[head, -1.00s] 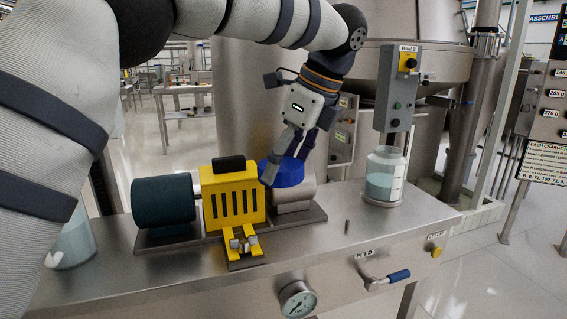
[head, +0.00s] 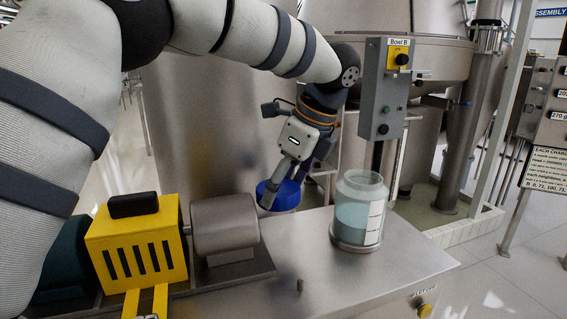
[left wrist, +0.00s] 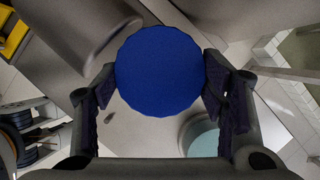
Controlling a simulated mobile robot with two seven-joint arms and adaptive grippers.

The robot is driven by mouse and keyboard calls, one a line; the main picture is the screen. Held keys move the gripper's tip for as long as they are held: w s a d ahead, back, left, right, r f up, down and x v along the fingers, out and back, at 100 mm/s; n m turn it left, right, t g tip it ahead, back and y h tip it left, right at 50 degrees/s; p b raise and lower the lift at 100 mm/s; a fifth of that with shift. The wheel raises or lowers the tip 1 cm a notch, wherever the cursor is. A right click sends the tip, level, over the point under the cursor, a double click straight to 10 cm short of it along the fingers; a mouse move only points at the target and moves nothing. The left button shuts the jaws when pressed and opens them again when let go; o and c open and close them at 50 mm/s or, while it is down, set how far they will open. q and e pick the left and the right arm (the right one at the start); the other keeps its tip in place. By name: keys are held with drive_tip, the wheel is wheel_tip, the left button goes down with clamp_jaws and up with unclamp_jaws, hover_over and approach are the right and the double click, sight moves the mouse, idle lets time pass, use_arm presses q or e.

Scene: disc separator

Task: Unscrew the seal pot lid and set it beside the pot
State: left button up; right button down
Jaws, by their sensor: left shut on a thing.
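A blue round lid (head: 285,198) is held in my left gripper (head: 281,184) near the far edge of the steel bench, right of the metal cylinder. In the left wrist view the lid (left wrist: 158,68) sits between the two fingers of the gripper (left wrist: 158,88), which are shut on its sides. A clear pot (head: 357,212) with pale blue-green liquid stands upright to the right, with no lid on its top. It also shows partly in the left wrist view (left wrist: 203,140), below right of the lid and apart from it. My right gripper is not in view.
A yellow slotted guard (head: 140,250) and a grey metal cylinder (head: 224,228) fill the bench's left part. A grey control box (head: 384,88) stands on a post behind the pot. A small peg (head: 299,286) stands on the bench top (head: 330,275), otherwise clear between cylinder and pot.

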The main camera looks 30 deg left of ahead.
use_arm(q)
hover_over(275, 238)
drive_tip(key=d, duration=0.2)
drive_tip(key=shift+w+f+b, duration=0.1)
drive_tip(key=shift+f+b, duration=0.35)
drive_tip(key=shift+f, duration=2.6)
drive_tip(key=shift+f, duration=0.95)
drive_tip(key=o, duration=2)
drive_tip(key=v, duration=0.5)
drive_tip(key=a+v, duration=0.1)
drive_tip(key=v, duration=1)
drive_tip(key=shift+a+r+p, duration=0.25)
drive_tip(key=shift+r+p, duration=0.05)
drive_tip(key=shift+r, duration=0.35)
